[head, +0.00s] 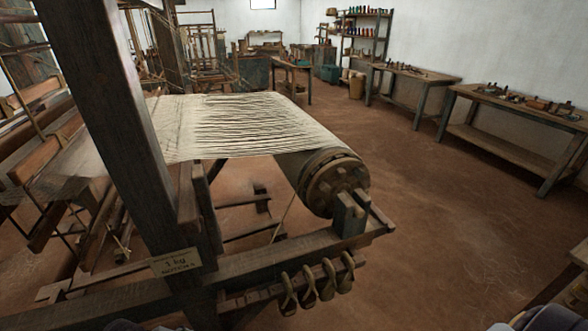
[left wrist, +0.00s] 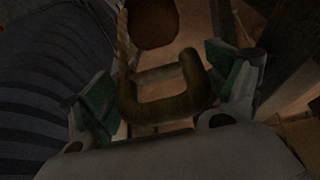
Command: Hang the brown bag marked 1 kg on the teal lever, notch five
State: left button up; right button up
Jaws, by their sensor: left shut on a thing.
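In the left wrist view my left gripper (left wrist: 167,78) is shut on a thick brown loop (left wrist: 165,112), which looks like the handle of a bag. The loop lies between the green-padded fingers. A rounded brown body (left wrist: 152,22) shows just beyond it, partly cut off by the top edge. No marking can be read on it, and the view is dark. My left gripper does not show clearly in the head view. I cannot make out a teal lever or its notches. My right gripper is not in view.
A tag (head: 176,262) reading "1 kg" with a smaller line hangs on the loom's front beam. Several brown loops (head: 309,287) hang from the rail beside it. The warp (head: 240,120) runs to a wooden roller (head: 335,183). Workbenches (head: 515,115) stand right; the floor between is clear.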

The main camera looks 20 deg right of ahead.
pick_arm(q)
jog(key=n, duration=0.2)
jog(key=d+n+t, duration=0.1)
jog(key=shift+w+r, duration=0.25)
jog(key=shift+w, duration=0.1)
jog(key=shift+w+a+r+n+t+y, duration=0.1)
jog(key=shift+w+n+t+y, duration=0.25)
jog(key=shift+n, duration=0.55)
jog(key=n, duration=0.1)
jog(key=n+t, duration=0.1)
jog(key=a+n, duration=0.1)
jog(key=shift+w+r+n+y, duration=0.3)
jog(key=shift+w+n+y, duration=0.05)
jog(key=shift+n, duration=0.05)
jog(key=a+r+n+t+y, duration=0.1)
jog(key=a+n+y, duration=0.2)
jog(key=a+n, duration=0.3)
jog(key=n, duration=0.2)
jog(key=shift+w+r+n, duration=0.2)
jog(key=shift+w+n, duration=0.1)
jog(key=shift+w, duration=0.1)
jog(key=shift+a+t, duration=0.1)
jog(key=shift+t, duration=0.15)
jog(key=shift+r, duration=0.2)
